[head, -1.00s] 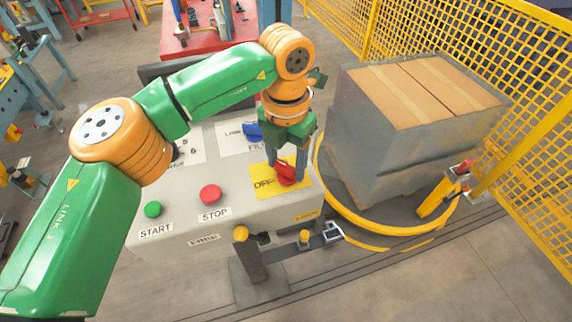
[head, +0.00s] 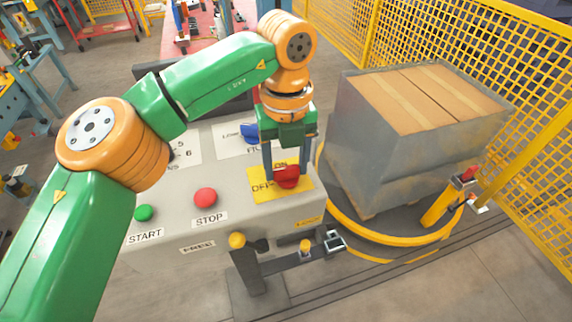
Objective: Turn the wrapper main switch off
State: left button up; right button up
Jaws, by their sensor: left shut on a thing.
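The wrapper main switch is a red rotary knob (head: 287,177) on a yellow plate (head: 262,192) at the right end of the grey control panel. Letters for OFF show left of the knob, and ON shows partly above it. My left gripper (head: 286,172) points down over the plate, with one finger on each side of the knob, and is shut on it. The fingers partly hide the plate and its lettering. My right gripper is not in view.
A green START button (head: 144,213) and a red STOP button (head: 205,197) sit left on the panel. A blue knob (head: 249,132) is behind, partly hidden by my arm. A wrapped pallet load (head: 410,140) stands right, inside yellow mesh fencing (head: 450,50).

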aim_at(286, 168)
pick_arm(q)
jog(key=shift+n, duration=0.5)
jog(key=o, duration=1.4)
jog(key=shift+c, duration=0.2)
notch_tip(286, 168, up, 7)
jog(key=shift+r+p, duration=0.15)
jog(key=shift+p, duration=0.6)
